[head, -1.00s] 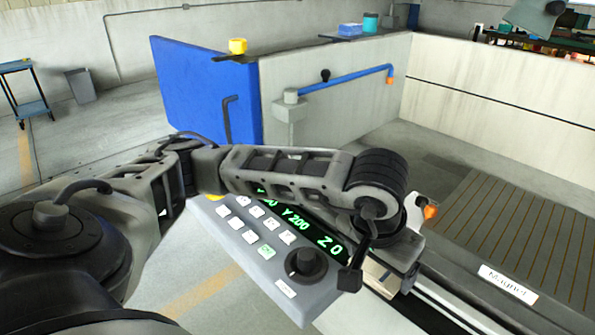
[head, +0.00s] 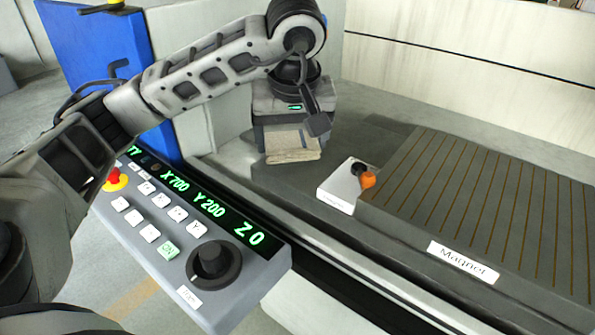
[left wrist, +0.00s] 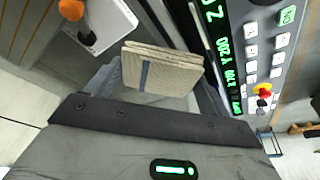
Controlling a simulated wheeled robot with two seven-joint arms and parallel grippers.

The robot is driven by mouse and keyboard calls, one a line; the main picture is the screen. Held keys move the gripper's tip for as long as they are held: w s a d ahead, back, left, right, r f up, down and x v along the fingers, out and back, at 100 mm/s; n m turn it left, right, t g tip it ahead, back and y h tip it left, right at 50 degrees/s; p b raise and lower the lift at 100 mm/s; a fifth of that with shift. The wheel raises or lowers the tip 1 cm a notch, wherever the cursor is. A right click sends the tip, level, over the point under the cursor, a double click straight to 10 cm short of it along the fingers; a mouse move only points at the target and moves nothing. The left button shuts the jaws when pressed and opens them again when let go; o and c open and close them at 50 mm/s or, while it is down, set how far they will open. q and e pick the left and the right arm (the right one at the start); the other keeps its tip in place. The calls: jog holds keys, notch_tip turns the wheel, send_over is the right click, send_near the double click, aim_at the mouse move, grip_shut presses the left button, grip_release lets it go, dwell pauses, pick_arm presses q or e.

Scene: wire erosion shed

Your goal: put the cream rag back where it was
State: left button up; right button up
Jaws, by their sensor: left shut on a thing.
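The cream rag (head: 293,146) is a folded cloth hanging at the lower end of my left gripper (head: 288,124), over the grey machine bed left of the magnet plate. In the left wrist view the rag (left wrist: 168,72) shows a dark blue stripe, and my left gripper (left wrist: 150,98) is shut on it. The fingertips are mostly hidden, and I cannot tell whether the rag touches the bed. My right gripper is not in view.
The ribbed magnet plate (head: 490,195) fills the right, beside a small white block (head: 337,188) with black and orange knobs. A control panel (head: 185,255) with buttons and a dial is at the front. A blue panel (head: 85,65) stands behind my left arm.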

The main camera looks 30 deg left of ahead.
pick_arm(q)
jog(key=w+a+f+p, duration=0.1)
jog(key=w+a+f, duration=0.25)
jog(key=w, duration=0.35)
send_over(297, 165)
jog(key=f, duration=0.5)
jog(key=shift+s+d+f, duration=0.2)
jog(key=shift+s+f, duration=0.05)
jog(key=shift+s, duration=0.05)
jog(key=shift+w+f, duration=0.1)
jog(key=shift+f, duration=0.1)
jog(key=shift+s+p+x, duration=0.15)
jog(key=shift+p+x, duration=0.15)
jog(key=shift+x, duration=0.5)
jog(key=shift+s+p+x, duration=0.1)
jog(key=shift+p+x, duration=0.15)
jog(key=shift+x, duration=0.6)
jog(key=shift+d+f, duration=0.15)
jog(key=o, duration=0.9)
jog(key=v, duration=1.2)
jog(key=shift+s, duration=0.15)
